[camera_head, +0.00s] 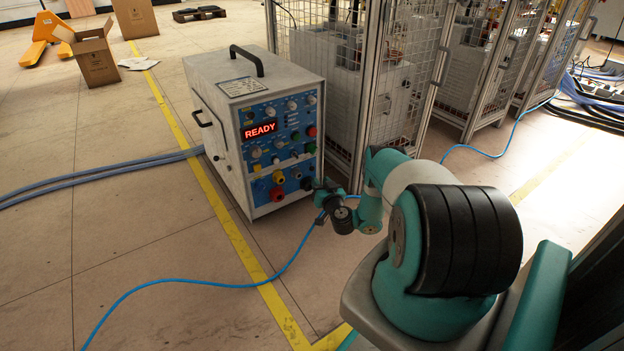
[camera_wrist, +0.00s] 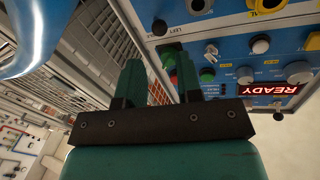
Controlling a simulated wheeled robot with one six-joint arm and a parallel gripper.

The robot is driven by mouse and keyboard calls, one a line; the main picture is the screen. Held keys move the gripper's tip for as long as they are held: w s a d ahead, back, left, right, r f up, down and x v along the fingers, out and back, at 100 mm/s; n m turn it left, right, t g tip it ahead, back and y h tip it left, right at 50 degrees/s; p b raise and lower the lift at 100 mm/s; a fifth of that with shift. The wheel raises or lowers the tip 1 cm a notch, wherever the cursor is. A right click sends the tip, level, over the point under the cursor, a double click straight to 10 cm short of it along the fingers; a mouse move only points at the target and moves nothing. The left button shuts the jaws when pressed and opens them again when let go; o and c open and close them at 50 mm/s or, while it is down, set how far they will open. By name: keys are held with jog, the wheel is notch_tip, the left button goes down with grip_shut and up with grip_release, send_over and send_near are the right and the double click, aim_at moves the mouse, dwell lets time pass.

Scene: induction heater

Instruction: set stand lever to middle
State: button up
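The induction heater (camera_head: 255,128) is a grey-white box with a blue front panel and a red READY display. A small silver lever (camera_head: 294,154) sits on the panel, right of and below the display; I take it as the stand lever. It also shows in the wrist view (camera_wrist: 211,53), right of my fingers; its setting is too small to tell. My gripper (camera_head: 322,187) is near the panel's lower right corner. In the wrist view its two green fingers (camera_wrist: 158,62) are apart, with no object held. Red and green buttons show between and beside the fingers.
Wire mesh cages (camera_head: 345,95) stand close behind and right of the heater. A blue cable (camera_head: 200,283) runs over the floor in front. Yellow tape (camera_head: 235,228) marks the floor. Cardboard boxes (camera_head: 95,60) are far left. The floor left of the heater is mostly free.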

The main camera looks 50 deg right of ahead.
aim_at(313, 170)
jog(key=shift+b+x, duration=4.5)
jog(key=shift+b, duration=1.9)
jog(key=shift+c, duration=0.5)
grip_shut()
